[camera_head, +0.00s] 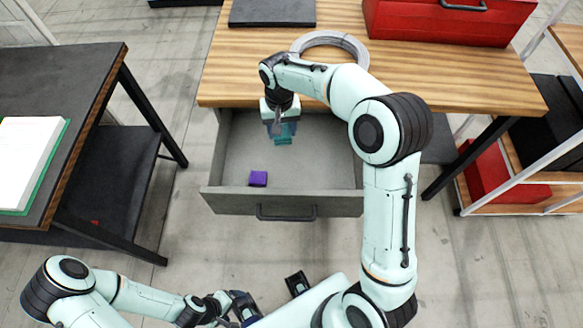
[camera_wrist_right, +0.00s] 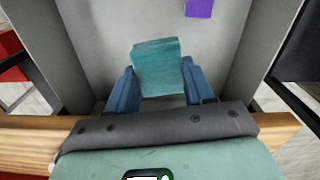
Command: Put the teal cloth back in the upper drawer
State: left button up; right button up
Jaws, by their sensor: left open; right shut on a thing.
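The teal cloth (camera_head: 289,130) is folded into a small block and is between the fingers of my right gripper (camera_head: 281,133). The right wrist view shows the cloth (camera_wrist_right: 157,68) with a blue finger of the right gripper (camera_wrist_right: 155,84) on each side. The gripper is shut on it, over the inside of the open upper drawer (camera_head: 235,203). I cannot tell whether the cloth touches the drawer floor. My left gripper (camera_head: 243,306) is open and empty, low in the head view, in front of the drawer and apart from it.
A purple block (camera_head: 258,179) lies in the drawer near its front left; it also shows in the right wrist view (camera_wrist_right: 199,8). On the wooden worktop (camera_head: 455,80) are a grey ring (camera_head: 330,38), a dark plate (camera_head: 272,12) and a red toolbox (camera_head: 445,22). A dark table (camera_head: 85,70) stands left.

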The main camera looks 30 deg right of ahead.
jog(key=shift+w+d+f+m+b, duration=0.1)
jog(key=shift+d+m+b, duration=0.2)
jog(key=shift+d, duration=0.2)
jog(key=shift+w+d+f+m+b, duration=0.15)
jog(key=shift+d+m, duration=0.15)
jog(key=shift+d, duration=0.2)
jog(key=w+d, duration=0.1)
jog(key=b, duration=0.2)
send_over(289, 162)
jog(key=shift+m, duration=0.3)
notch_tip(289, 162, down, 14)
jog(key=shift+f, duration=2.6)
pick_arm(q)
jog(key=f, duration=0.2)
jog(key=s+f, duration=0.1)
jog(key=f, duration=0.1)
jog(key=shift+s+d+f, duration=0.1)
jog(key=shift+d, duration=0.05)
pick_arm(e)
jog(key=shift+f, duration=0.15)
pick_arm(q)
jog(key=shift+f, duration=0.1)
pick_arm(e)
jog(key=o, duration=1)
